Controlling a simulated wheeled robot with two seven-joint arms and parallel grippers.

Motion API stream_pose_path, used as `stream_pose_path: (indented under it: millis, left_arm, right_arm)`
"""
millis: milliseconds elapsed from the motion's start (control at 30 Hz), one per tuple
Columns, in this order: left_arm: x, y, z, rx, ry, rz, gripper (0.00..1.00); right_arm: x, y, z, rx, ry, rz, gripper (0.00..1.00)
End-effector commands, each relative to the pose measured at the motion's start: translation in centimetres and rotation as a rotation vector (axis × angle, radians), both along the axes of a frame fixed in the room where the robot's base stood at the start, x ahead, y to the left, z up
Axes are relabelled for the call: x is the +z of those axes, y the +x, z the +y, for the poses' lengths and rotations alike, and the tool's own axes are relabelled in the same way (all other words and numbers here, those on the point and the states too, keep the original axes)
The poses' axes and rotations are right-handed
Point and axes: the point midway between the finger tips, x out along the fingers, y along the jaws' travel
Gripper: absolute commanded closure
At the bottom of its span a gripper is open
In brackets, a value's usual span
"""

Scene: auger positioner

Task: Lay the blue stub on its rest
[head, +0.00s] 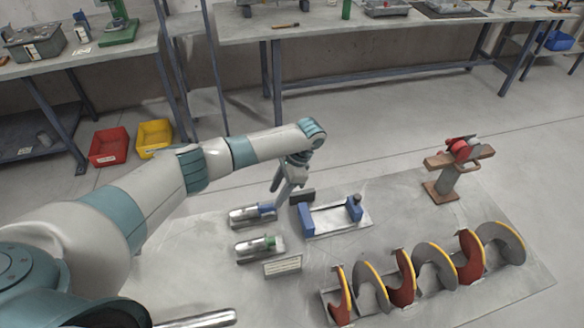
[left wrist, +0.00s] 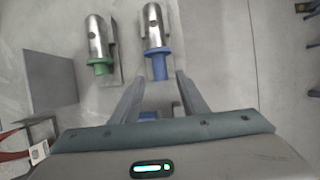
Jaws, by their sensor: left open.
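The blue stub (head: 266,209) shows as a blue collar and rod at the end of a slotted metal cylinder, lying on a small plate. In the left wrist view its blue part (left wrist: 159,66) points toward my gripper. My left gripper (head: 279,198) is open and empty, tilted down beside the blue end. In the left wrist view its fingertips (left wrist: 160,80) are on either side of the rod's near end; whether they touch it I cannot tell. A frame with two blue end blocks (head: 306,221) stands just right of the gripper; I cannot tell for certain that it is the rest.
A similar cylinder with a green end (head: 270,243) lies nearer, behind a small label plate (head: 283,265). A stand with a red clamp (head: 461,150) is farther back. Bare floor plate lies between.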

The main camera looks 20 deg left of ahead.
Motion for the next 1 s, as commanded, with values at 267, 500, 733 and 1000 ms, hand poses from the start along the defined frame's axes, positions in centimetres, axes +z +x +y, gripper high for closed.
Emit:
stream_pose_path:
  millis: [267, 500, 733, 1000]
  left_arm:
    - [5.0, 1.5, -1.8, -0.002, 0.0, -0.005, 0.6]
    - [9.4, 2.5, -3.2, -0.003, 0.003, -0.003, 0.6]
    - [11.4, 2.9, -3.8, -0.001, 0.002, -0.002, 0.6]
    - [11.6, 2.9, -3.9, 0.0, 0.002, 0.0, 0.6]
  right_arm:
    - [-2.0, 0.0, 0.2, -0.001, 0.002, -0.001, 0.62]
    - [-2.8, 0.0, 0.2, -0.001, 0.002, 0.0, 0.62]
    - [-2.5, 0.0, 0.2, -0.001, 0.002, 0.0, 0.62]
    - [-2.5, 0.0, 0.1, 0.0, 0.001, 0.0, 0.62]
